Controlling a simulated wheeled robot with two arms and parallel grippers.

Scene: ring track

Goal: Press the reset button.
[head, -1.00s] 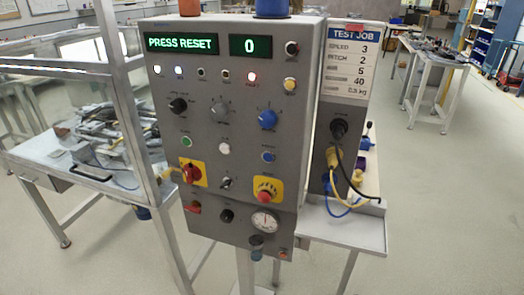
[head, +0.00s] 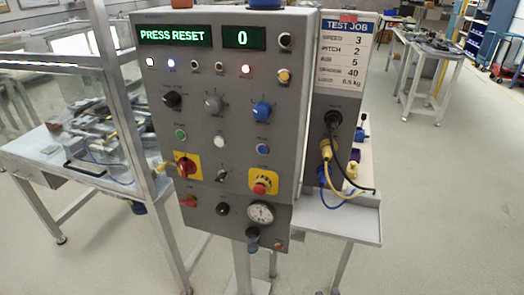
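A grey control panel (head: 290,110) stands upright in the middle of the head view. Its green display (head: 174,36) reads PRESS RESET, and a second display (head: 243,38) reads 0. A row of round push buttons crosses the panel: a green button (head: 180,135), a white button (head: 219,142) and a blue button (head: 263,149). Their labels are too small to read, so I cannot tell by lettering which is reset. Below are a red rotary switch (head: 185,166) on a yellow plate and a red mushroom button (head: 260,188) on another. Neither gripper is in view.
Knobs, small lamps and a gauge (head: 260,213) share the panel. A TEST JOB card (head: 345,55) and plugged cables (head: 331,170) are at its right, above a small shelf (head: 345,225). A framed workbench (head: 35,150) stands left. The floor (head: 450,220) at right is clear.

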